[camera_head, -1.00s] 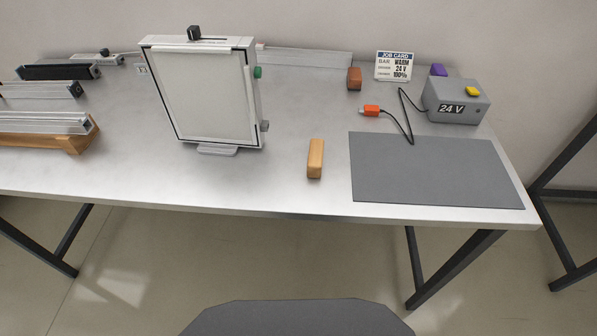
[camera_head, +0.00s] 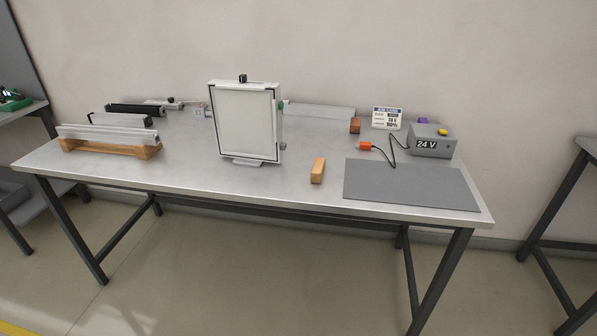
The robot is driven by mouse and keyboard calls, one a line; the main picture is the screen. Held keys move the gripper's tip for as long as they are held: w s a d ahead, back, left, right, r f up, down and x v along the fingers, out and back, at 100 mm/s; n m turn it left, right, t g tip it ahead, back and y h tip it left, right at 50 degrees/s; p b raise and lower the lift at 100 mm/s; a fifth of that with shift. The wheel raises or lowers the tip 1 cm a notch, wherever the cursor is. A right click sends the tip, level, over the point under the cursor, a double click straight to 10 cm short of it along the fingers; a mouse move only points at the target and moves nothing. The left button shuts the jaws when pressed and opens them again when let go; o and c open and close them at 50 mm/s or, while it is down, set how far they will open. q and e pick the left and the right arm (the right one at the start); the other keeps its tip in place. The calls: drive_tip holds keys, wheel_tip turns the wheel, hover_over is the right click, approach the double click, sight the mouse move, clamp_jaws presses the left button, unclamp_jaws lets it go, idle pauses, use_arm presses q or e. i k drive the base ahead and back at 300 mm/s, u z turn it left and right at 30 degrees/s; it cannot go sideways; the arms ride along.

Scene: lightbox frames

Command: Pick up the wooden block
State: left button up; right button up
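A light tan wooden block (camera_head: 318,170) stands on the metal table (camera_head: 250,183) near its front edge. It is between the white lightbox frame (camera_head: 246,122) and the grey mat (camera_head: 411,185). A smaller reddish-brown block (camera_head: 355,125) sits farther back, by the end of a clear bar. Neither of my grippers shows in the head view.
A grey 24 V power box (camera_head: 431,142) with a cable and orange connector (camera_head: 365,146) sits behind the mat. A job card (camera_head: 387,118) stands at the back. Bars lie on a wooden rack (camera_head: 108,148) at the left. The table front around the block is clear.

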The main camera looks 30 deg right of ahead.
sight(316, 173)
drive_tip(key=u, duration=0.2)
drive_tip(key=i, duration=1.4)
drive_tip(key=z, duration=0.8)
